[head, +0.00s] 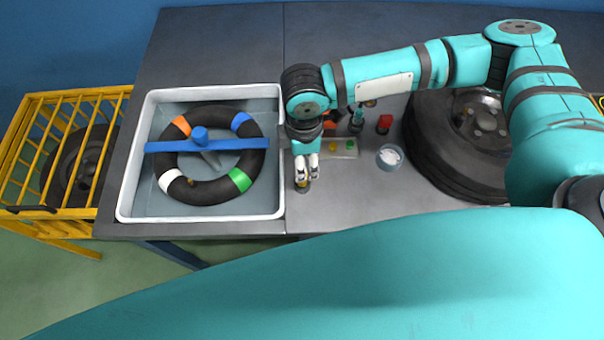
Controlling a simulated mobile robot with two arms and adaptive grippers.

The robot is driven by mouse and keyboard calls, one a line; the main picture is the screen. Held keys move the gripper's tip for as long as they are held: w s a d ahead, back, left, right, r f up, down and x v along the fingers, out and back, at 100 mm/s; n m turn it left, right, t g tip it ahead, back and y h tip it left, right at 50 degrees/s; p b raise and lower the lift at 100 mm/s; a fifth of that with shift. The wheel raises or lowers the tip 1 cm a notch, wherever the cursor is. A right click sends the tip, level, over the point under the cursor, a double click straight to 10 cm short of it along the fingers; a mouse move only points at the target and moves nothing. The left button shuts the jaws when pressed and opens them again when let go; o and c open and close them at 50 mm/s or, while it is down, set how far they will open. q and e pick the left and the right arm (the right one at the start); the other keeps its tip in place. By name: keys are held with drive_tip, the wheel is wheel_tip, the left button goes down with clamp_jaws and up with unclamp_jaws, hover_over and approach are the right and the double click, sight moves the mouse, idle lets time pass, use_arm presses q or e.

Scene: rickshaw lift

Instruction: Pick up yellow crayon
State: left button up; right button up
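My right gripper (307,174) comes in from the right and points down over the grey table, just right of the white tray. Its two pale fingers are near each other, and the gap between them is too small in the picture to judge. A small yellow piece, likely the yellow crayon (302,186), shows at the fingertips by the table's front edge. Most of it is hidden, and I cannot tell whether the fingers hold it. My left gripper is not in view.
The white tray (131,170) holds water and a black inner tube (205,191) under a blue bar (170,146). Right of the gripper are a small card with coloured dots (343,154), a red block (384,123), a white cup (389,158) and a large wheel (440,165). A yellow cage (62,97) stands left.

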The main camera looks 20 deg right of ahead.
drive_tip(key=shift+s+f, duration=0.1)
drive_tip(key=shift+f, duration=0.4)
drive_tip(key=shift+f+p, duration=0.35)
wheel_tip(320, 180, down, 4)
drive_tip(key=shift+a+r+p, duration=0.1)
drive_tip(key=shift+r+p, duration=0.05)
drive_tip(key=shift+p, duration=0.45)
drive_tip(key=shift+f, duration=0.35)
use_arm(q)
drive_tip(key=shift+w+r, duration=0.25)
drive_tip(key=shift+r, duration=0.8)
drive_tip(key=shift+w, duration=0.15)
use_arm(e)
drive_tip(key=shift+c, duration=0.3)
drive_tip(key=c, duration=0.7)
clamp_jaws()
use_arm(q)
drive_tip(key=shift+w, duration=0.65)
